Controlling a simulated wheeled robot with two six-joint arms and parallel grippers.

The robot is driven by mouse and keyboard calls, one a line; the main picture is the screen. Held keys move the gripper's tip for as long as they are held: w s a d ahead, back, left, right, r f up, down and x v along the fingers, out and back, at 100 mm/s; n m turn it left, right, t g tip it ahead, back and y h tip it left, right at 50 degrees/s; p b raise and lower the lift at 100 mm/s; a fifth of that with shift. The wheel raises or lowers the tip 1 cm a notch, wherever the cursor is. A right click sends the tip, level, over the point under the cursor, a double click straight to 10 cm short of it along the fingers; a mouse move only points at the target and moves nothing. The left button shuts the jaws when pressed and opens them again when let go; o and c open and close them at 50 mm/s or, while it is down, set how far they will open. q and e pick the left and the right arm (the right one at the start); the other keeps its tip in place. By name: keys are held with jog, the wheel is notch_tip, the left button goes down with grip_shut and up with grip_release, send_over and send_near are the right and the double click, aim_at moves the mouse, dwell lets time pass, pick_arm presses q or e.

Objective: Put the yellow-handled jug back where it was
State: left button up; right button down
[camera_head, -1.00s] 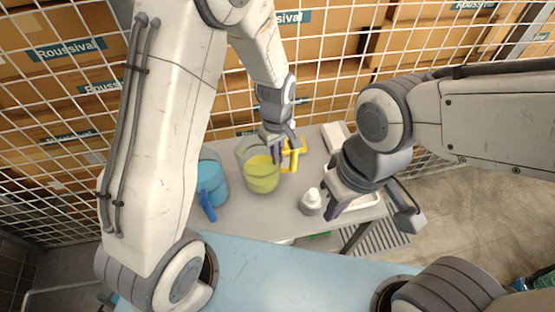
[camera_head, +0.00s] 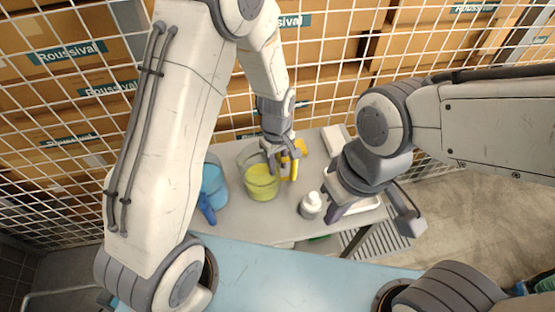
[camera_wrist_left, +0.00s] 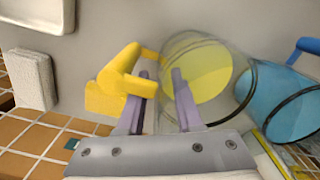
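The yellow-handled jug (camera_head: 262,186) is clear and holds yellow liquid. It stands on the grey table, and its yellow handle (camera_head: 294,168) points right. In the left wrist view, the handle (camera_wrist_left: 118,82) is beside the left finger and the clear jug body (camera_wrist_left: 205,72) is behind the right finger. My left gripper (camera_head: 280,168) is at the jug's handle side. Its fingers (camera_wrist_left: 160,92) are apart, with nothing visibly clamped between them. My right gripper (camera_head: 370,217) is open and empty, to the right of the white bottle.
A blue jug (camera_head: 213,186) stands close left of the yellow-handled jug. A white-capped bottle (camera_head: 310,205) stands to the right, near a white tray (camera_head: 368,205). A white block (camera_head: 333,138) lies at the back right. A wire mesh fence rises behind the table.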

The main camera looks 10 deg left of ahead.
pick_arm(q)
notch_tip(320, 180, up, 12)
jog(key=shift+w, duration=0.1)
jog(key=s+d+r+m, duration=0.2)
jog(key=s+r+m, duration=0.2)
jog(key=s+m, duration=0.4)
jog(key=s+d+r+m+p, duration=0.1)
jog(key=s+r+m, duration=0.3)
jog(key=s+m, duration=0.4)
jog(key=s, duration=0.4)
jog(key=shift+s+d+h, duration=0.4)
jog(key=shift+a, duration=0.1)
